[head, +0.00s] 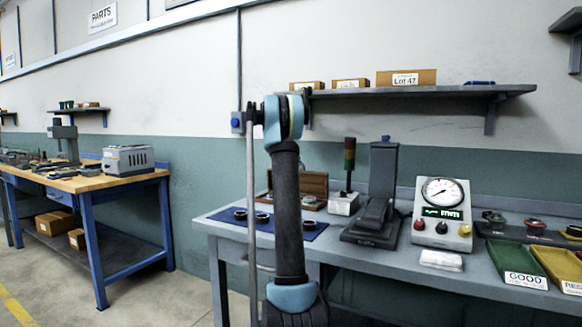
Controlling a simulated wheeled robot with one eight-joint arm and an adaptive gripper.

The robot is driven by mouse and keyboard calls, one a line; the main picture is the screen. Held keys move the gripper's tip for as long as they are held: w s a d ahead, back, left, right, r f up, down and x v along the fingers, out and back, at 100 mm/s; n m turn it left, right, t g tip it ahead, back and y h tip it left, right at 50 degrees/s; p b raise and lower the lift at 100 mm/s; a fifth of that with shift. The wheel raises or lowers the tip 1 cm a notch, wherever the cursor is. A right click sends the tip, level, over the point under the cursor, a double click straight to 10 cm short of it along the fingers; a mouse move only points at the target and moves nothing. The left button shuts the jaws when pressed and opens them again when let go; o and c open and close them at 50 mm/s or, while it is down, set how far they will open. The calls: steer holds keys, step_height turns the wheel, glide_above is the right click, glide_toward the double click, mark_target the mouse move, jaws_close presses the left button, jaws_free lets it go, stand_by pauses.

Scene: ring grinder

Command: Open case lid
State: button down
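A brown wooden case (316,184) sits at the back of the grey workbench, left of the signal lamp. A brown panel of it looks upright, with small round pieces in front of or inside it. My arm crosses in front of the case and hides its middle, so I cannot tell fully how the lid stands. My gripper cannot be made out in this view; only arm links and joints show.
The grey workbench (345,255) also holds a blue mat (225,216) with rings, a signal lamp (348,165), a dark press stand (380,200), a dial gauge unit (442,212), a green tray (512,262) and a yellow tray (555,266). A shelf (440,92) hangs above.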

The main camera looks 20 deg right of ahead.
steer(key=shift+w+d, duration=0.1)
steer(key=shift+w, duration=0.1)
stand_by(0.3)
steer(key=c, duration=1.7)
jaws_free()
steer(key=shift+r, duration=0.1)
steer(key=v, duration=1.1)
steer(key=shift+w+a+r, duration=0.1)
steer(key=shift+a+r, duration=0.15)
steer(key=shift+r, duration=0.05)
steer(key=shift+c, duration=0.3)
